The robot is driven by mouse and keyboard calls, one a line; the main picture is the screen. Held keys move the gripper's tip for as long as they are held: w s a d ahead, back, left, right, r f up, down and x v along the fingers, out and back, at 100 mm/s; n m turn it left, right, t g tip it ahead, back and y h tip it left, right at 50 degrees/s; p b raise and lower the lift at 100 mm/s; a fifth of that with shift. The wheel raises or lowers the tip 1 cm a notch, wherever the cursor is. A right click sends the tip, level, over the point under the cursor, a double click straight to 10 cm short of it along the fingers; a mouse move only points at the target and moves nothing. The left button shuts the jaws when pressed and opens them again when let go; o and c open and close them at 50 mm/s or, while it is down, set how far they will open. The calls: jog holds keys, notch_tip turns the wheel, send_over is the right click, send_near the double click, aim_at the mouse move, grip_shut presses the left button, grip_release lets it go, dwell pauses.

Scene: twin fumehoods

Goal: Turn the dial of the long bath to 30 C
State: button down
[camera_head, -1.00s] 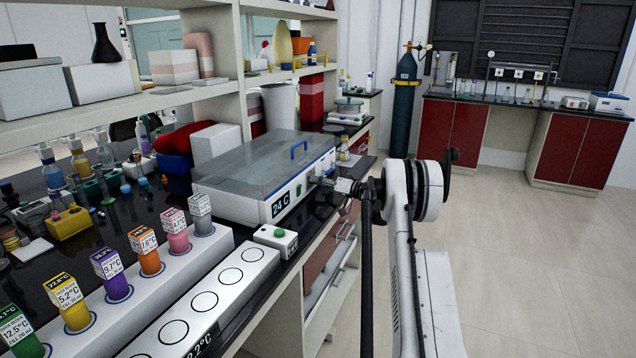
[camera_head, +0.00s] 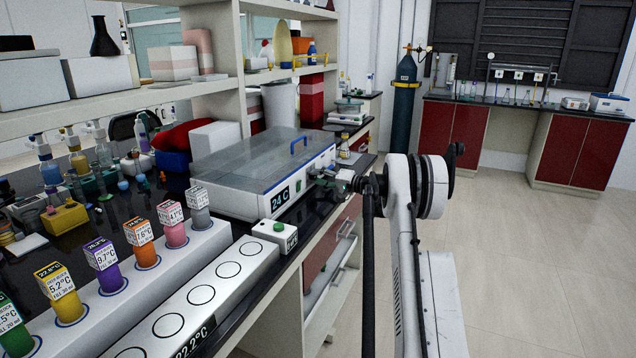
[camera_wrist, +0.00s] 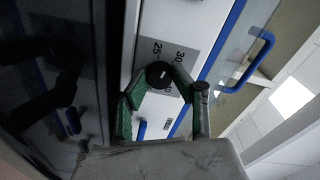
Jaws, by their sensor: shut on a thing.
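The long bath (camera_head: 240,194) is a long white box with a clear lid and a blue handle on the bench. Its front display (camera_head: 279,197) reads 24 C. In the wrist view its dial (camera_wrist: 158,74) is a round black knob with a short pale mark, on a grey scale plate (camera_wrist: 180,38). The numbers 25 and 30 show beside it; another is partly covered. I cannot tell exactly which number the mark faces. My gripper (camera_wrist: 161,82) is shut on the dial, one green-sided finger on each side. In the head view my gripper (camera_head: 328,180) is at the bath's right end.
A white block with round wells (camera_head: 198,294) and a row of coloured, labelled bottles (camera_head: 104,268) stand in front of the bath. A small white box with a green button (camera_head: 275,236) sits by the bench edge. Open floor (camera_head: 530,250) lies to the right.

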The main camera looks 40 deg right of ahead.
jog(key=shift+m+b, duration=0.75)
jog(key=shift+m, duration=1.45)
jog(key=c, duration=1.4)
grip_release()
jog(key=shift+c, duration=0.2)
jog(key=shift+d, duration=0.1)
jog(key=v, duration=1.2)
jog(key=shift+r, duration=0.2)
